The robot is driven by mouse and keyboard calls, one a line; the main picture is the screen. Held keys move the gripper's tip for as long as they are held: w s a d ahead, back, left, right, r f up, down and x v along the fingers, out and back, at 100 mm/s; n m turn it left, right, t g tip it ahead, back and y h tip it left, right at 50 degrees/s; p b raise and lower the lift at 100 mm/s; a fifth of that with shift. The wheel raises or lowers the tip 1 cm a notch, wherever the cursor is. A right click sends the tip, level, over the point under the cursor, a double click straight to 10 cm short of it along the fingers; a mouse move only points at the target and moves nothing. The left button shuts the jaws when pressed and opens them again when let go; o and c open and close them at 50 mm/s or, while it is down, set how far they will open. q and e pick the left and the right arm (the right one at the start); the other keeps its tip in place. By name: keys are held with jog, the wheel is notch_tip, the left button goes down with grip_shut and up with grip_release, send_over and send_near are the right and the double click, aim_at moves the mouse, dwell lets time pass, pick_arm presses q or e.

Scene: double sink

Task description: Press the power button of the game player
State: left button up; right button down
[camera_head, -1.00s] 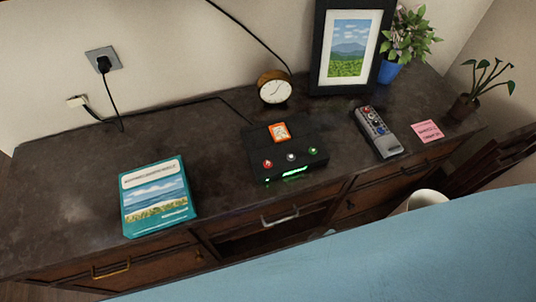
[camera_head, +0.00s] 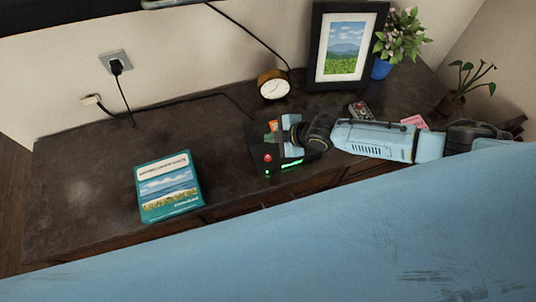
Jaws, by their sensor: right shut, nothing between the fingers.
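The game player (camera_head: 258,146) is a black box on the dark cabinet top, in the middle of the head view. Its red button (camera_head: 268,158) shows on the left of its top, and a green light glows on its front edge. My right gripper (camera_head: 287,141) is shut and empty, over the right part of the game player. It hides the other buttons and most of the orange label (camera_head: 273,125). I cannot tell whether it touches a button. My left gripper is not in view.
A teal book (camera_head: 168,187) lies to the left on the cabinet top (camera_head: 85,190). Behind stand a round clock (camera_head: 273,84), a picture frame (camera_head: 317,62) and plants. A remote (camera_head: 359,109) and a pink note (camera_head: 413,121) lie beyond my right arm.

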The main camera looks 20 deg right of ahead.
jog(key=shift+f, duration=0.1)
jog(key=b, duration=0.7)
send_over(271, 159)
notch_tip(271, 159, down, 8)
jog(key=shift+r, duration=0.2)
jog(key=shift+w+f+b, duration=0.1)
jog(key=shift+f+b, duration=0.35)
jog(key=shift+f, duration=0.1)
dwell(1.3)
jog(key=shift+f+b, duration=0.4)
jog(key=shift+b, duration=0.05)
jog(key=shift+f+b, duration=0.5)
dwell(0.4)
jog(key=shift+r, duration=0.1)
jog(key=shift+r+p, duration=0.8)
jog(key=shift+r, duration=0.05)
